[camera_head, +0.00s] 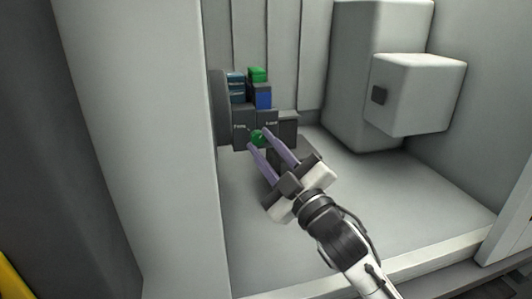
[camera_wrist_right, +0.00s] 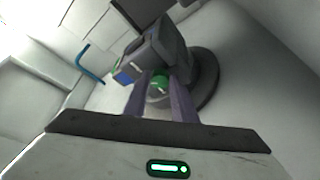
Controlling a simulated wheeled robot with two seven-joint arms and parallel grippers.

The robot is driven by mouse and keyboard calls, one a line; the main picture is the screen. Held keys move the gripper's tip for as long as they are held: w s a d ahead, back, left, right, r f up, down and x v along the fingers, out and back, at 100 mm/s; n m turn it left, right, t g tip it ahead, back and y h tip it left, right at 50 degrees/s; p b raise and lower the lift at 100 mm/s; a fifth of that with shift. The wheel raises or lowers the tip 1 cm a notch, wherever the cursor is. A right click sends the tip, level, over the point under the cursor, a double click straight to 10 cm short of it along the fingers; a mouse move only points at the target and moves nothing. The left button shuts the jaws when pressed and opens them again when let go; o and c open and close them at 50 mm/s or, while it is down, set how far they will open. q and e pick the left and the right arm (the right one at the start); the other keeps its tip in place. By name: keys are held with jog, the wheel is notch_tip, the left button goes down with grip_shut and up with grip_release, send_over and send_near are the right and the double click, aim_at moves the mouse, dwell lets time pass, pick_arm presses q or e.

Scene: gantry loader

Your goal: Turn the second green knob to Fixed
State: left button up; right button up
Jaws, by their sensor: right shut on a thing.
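A round green knob (camera_head: 257,138) sits low on the front of a dark grey unit (camera_head: 241,113) inside the bay. Small white labels, too small to read surely, show on the unit to both sides above the knob. My right gripper (camera_head: 258,140) has its two purple fingers on either side of the knob and is shut on it. In the right wrist view the green knob (camera_wrist_right: 159,84) shows between the fingertips, partly hidden by them. Which way its mark points I cannot tell. My left gripper is not in view.
Blue and green blocks (camera_head: 258,76) stand on top of the grey unit. A pale box with a smaller box (camera_head: 420,95) juts out at the right. A pale wall edge (camera_head: 150,150) stands close on the left. The bay floor (camera_head: 350,195) is clear.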

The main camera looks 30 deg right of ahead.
jog(key=shift+a+m+t+h+b, duration=0.1)
jog(key=shift+m+t+h+b, duration=0.4)
jog(key=shift+m, duration=0.8)
jog(key=shift+h, duration=0.3)
jog(key=o, duration=1)
jog(key=shift+o, duration=0.2)
jog(key=v, duration=0.7)
jog(key=shift+s+b, duration=0.25)
jog(key=shift+b, duration=0.1)
